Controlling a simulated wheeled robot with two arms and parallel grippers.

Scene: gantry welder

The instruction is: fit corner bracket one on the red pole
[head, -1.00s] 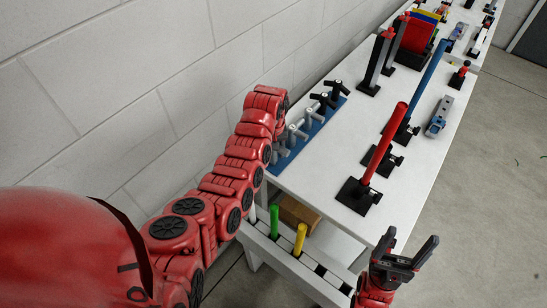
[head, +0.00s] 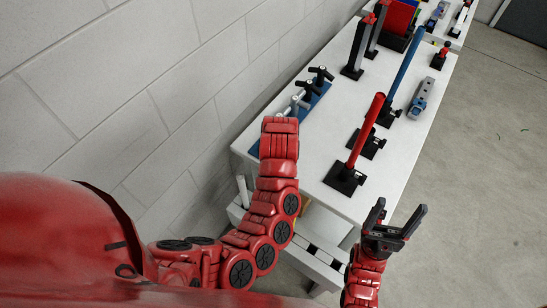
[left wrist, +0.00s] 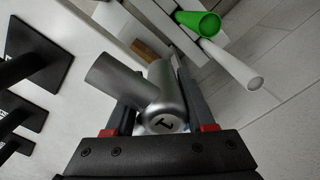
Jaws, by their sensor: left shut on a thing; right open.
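The red pole (head: 366,132) stands tilted in the picture on a black square base on the white table. My left gripper (left wrist: 160,100) is shut on a silver-grey tubular corner bracket (left wrist: 164,88) with a black mark like a 1 on its end. In the head view the left gripper and bracket are hidden behind my own red arm, left of the red pole. The bracket is apart from the pole bases seen in the left wrist view. My right gripper (head: 394,225) is open and empty, off the table's near right corner.
A blue rack (head: 318,98) with grey and black brackets stands by the wall. A blue pole (head: 405,65) and dark posts (head: 358,50) stand farther back. Below the near edge is a white holder (head: 322,254); its green pole (left wrist: 198,22) and white pole (left wrist: 232,66) show in the left wrist view.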

